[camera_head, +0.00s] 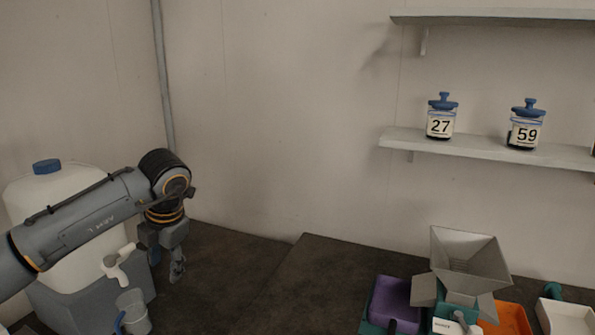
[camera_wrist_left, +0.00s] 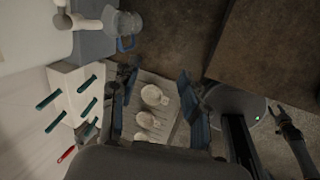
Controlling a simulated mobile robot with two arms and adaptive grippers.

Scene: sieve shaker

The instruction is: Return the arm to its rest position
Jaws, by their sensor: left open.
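My left gripper (camera_head: 166,268) hangs fingers-down from the arm coming in from the left, in front of the large white container (camera_head: 88,215) with the blue cap. It is open and holds nothing. In the left wrist view its two fingers (camera_wrist_left: 156,75) stand apart, with a pale ribbed tray (camera_wrist_left: 165,95) and several small white pieces seen below between them. What looks like my right gripper (camera_wrist_left: 278,112) shows at the right edge of the left wrist view, too small and dark to read its state. The head view does not show it.
A clear cup (camera_head: 133,312) stands below the container's white tap (camera_head: 116,268). A grey hopper (camera_head: 470,262) and purple bin (camera_head: 394,300) stand at right. Jars 27 (camera_head: 440,122) and 59 (camera_head: 525,130) sit on a shelf. A rack with green-handled tools (camera_wrist_left: 75,100) is near. The dark mid-counter (camera_head: 255,260) is clear.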

